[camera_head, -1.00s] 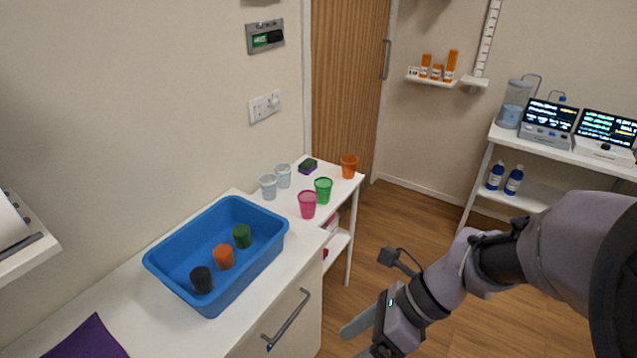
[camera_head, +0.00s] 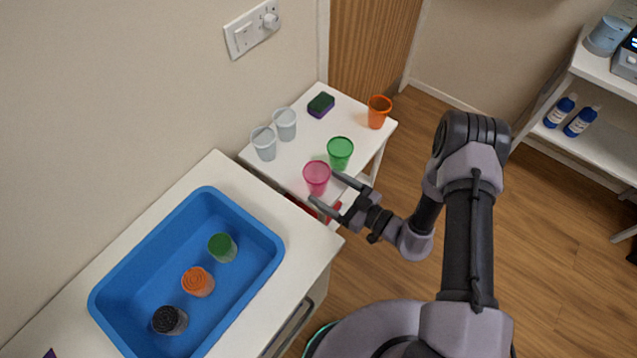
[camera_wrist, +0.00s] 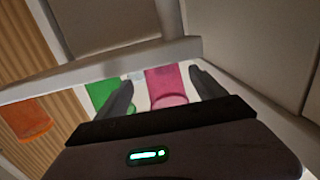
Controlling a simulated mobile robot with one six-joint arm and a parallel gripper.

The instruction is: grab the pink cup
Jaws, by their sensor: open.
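The pink cup (camera_head: 317,177) stands upright near the front edge of the small white side table (camera_head: 345,108). My gripper (camera_head: 323,191) is open at the cup's right, its fingers pointing toward it, one on the far side and one on the near side.
Two clear cups (camera_head: 264,143) (camera_head: 285,123), a green and purple sponge (camera_head: 321,105) and an orange cup (camera_head: 379,111) share the side table. A blue tray (camera_head: 262,262) with black, orange and green items sits on the near counter. Open floor lies to the right.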

